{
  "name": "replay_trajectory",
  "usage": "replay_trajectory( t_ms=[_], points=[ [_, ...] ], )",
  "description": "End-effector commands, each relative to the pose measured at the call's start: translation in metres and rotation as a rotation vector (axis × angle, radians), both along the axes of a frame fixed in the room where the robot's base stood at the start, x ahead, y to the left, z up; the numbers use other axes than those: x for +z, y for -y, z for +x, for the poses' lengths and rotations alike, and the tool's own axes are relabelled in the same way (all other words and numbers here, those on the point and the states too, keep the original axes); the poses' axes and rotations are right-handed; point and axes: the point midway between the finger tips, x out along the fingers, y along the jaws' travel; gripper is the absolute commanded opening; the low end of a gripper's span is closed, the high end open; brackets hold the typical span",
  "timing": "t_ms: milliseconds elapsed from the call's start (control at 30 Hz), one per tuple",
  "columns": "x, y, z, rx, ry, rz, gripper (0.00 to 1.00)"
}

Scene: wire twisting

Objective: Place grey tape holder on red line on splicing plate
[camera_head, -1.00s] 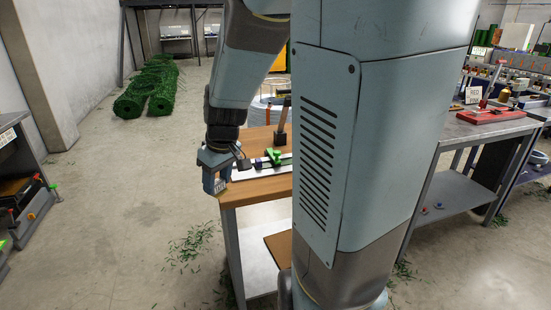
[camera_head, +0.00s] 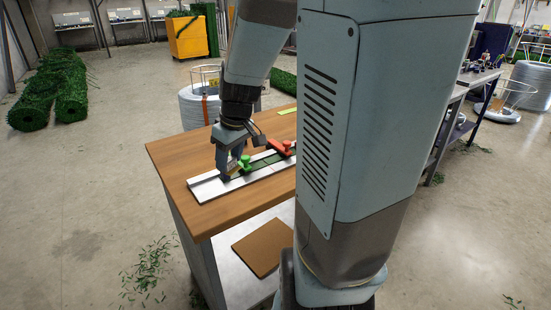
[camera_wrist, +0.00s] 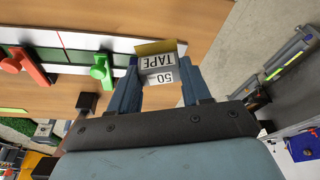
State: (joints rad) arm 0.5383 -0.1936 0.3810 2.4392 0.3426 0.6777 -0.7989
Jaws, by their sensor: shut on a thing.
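My gripper (camera_wrist: 158,66) is shut on the grey tape holder (camera_wrist: 160,63), a small box marked "TAPE" and "50" with a tan end. The white splicing plate (camera_head: 207,189) lies on the wooden table. My gripper (camera_head: 228,172) is over the plate's near-left part, beside the green clamp. Whether the holder touches the plate is unclear. In the wrist view, the red line (camera_wrist: 61,39) crosses the plate (camera_wrist: 83,41) between the red and green clamps, left of the holder.
A green clamp (camera_head: 245,162) and a red clamp (camera_head: 281,147) stand on the plate. Bare wooden tabletop (camera_head: 176,154) lies to the left. A wire spool (camera_head: 197,106) stands behind the table. My arm hides the table's right side.

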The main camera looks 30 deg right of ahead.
Motion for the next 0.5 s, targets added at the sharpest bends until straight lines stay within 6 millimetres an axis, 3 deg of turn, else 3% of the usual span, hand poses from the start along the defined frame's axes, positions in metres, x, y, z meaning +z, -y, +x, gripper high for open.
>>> replay_trajectory(
  t_ms=[500],
  points=[
    [0.0002,0.0039,-0.0001,-0.001,0.000,0.000,0.14]
  ],
)
